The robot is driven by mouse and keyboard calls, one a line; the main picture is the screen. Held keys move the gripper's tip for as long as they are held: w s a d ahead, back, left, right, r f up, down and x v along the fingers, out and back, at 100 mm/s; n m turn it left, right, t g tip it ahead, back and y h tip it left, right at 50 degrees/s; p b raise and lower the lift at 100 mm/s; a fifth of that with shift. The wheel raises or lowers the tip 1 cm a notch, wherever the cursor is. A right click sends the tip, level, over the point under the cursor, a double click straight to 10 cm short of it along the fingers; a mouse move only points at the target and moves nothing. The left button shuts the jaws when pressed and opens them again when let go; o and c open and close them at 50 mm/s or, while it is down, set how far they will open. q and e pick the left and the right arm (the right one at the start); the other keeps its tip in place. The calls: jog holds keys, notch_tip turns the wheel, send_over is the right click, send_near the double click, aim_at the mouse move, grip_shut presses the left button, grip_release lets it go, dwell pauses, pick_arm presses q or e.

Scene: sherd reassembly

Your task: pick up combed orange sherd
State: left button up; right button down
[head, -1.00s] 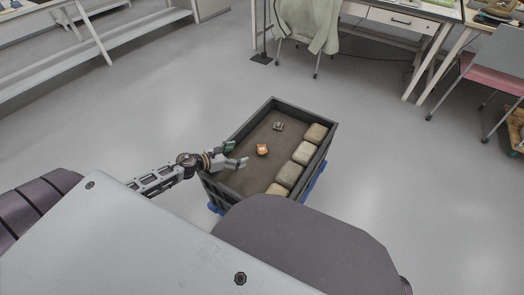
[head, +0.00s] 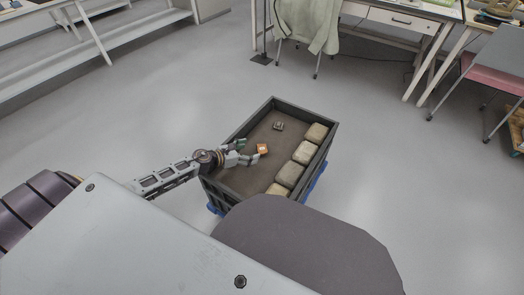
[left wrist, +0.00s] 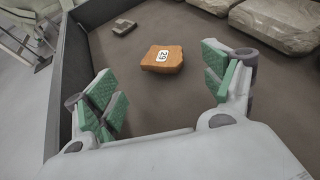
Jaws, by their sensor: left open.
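The orange sherd (head: 262,149) lies on the brown floor of the dark crate (head: 236,131). In the left wrist view the orange sherd (left wrist: 162,60) carries a white label reading 29. Any combing on it is too small to make out. My left gripper (head: 249,150) is open and empty, just left of the sherd in the head view. In the left wrist view the green-padded fingers of my left gripper (left wrist: 165,88) stand wide apart, with the sherd beyond and between them. No contact with the sherd shows. My right gripper is not in view.
A small grey sherd (head: 278,126) lies farther back in the crate; it also shows in the left wrist view (left wrist: 124,27). Several pale stone-like blocks (head: 303,153) line the crate's right side. The crate walls stand around the work area. Open floor surrounds the crate.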

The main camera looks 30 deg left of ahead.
aim_at(261, 149)
pick_arm(q)
jog(key=shift+w+d+f, duration=0.15)
jog(key=shift+w+d, duration=0.1)
jog(key=shift+w, duration=0.25)
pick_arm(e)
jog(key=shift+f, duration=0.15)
pick_arm(q)
jog(key=shift+w+d+f, duration=0.1)
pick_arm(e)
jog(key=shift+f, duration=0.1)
pick_arm(q)
jog(key=shift+w+d+f+b, duration=0.25)
jog(key=shift+w+d+b, duration=0.15)
jog(key=shift+w, duration=0.1)
jog(key=shift+w+d+f, duration=0.15)
jog(key=shift+w+f, duration=0.05)
jog(key=shift+w, duration=0.25)
jog(key=shift+b+x, duration=0.5)
jog(key=shift+x, duration=0.75)
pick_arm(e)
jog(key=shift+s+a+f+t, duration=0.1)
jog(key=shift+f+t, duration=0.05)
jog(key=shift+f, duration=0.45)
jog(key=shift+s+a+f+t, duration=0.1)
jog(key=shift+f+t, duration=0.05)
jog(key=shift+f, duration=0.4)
